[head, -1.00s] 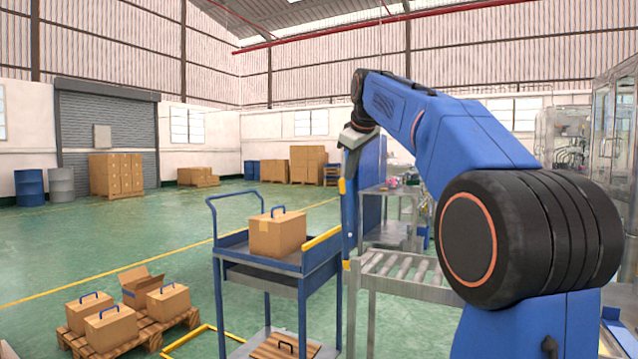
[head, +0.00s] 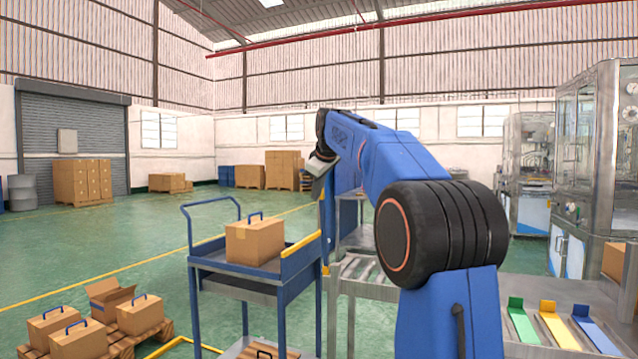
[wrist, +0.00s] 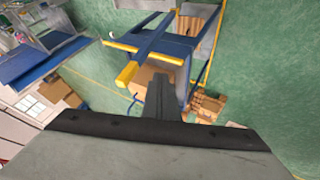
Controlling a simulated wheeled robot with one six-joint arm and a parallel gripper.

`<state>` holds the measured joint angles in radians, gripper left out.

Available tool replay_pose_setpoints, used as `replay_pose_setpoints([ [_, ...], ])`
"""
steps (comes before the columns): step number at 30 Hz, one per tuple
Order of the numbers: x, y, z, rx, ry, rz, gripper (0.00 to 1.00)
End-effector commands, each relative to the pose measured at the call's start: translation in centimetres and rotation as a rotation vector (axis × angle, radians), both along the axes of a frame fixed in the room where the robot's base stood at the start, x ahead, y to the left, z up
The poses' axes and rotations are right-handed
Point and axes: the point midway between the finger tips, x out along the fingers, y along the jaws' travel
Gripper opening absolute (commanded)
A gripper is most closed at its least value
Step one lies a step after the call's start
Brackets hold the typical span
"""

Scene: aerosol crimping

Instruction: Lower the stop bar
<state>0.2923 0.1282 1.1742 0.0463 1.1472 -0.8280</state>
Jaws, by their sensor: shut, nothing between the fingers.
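A blue upright bar with yellow marks, which looks like the stop bar (head: 324,225), stands between the cart and the roller conveyor in the head view. Its upper part is close to my gripper (head: 318,166) and partly hidden by it.
A blue cart (head: 240,280) with a cardboard box (head: 255,242) and a yellow edge stands left of the bar. The roller conveyor (head: 362,278) is to the right. Several boxes sit on a pallet (head: 120,345) at lower left. Green floor is open behind.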

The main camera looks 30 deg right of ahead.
Motion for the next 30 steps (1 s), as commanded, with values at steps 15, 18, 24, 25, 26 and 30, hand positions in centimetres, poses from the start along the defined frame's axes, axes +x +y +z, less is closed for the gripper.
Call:
replay_pose_setpoints([
  [15, 2.5, -3.1, 0.6, 0.0, -0.001, 0.0, 0.0],
  [18, 2.5, -3.1, 0.7, 0.0, -0.001, 0.0, 0.0],
  [24, 2.5, -3.1, 0.6, 0.0, -0.001, 0.0, 0.0],
  [25, 2.5, -3.1, 0.6, 0.0, 0.0, 0.0, 0.0],
  [26, 2.5, -3.1, 0.6, 0.0, 0.0, 0.0, 0.0],
  [30, 2.3, -3.4, 0.8, 0.001, 0.0, -0.001, 0.0],
])
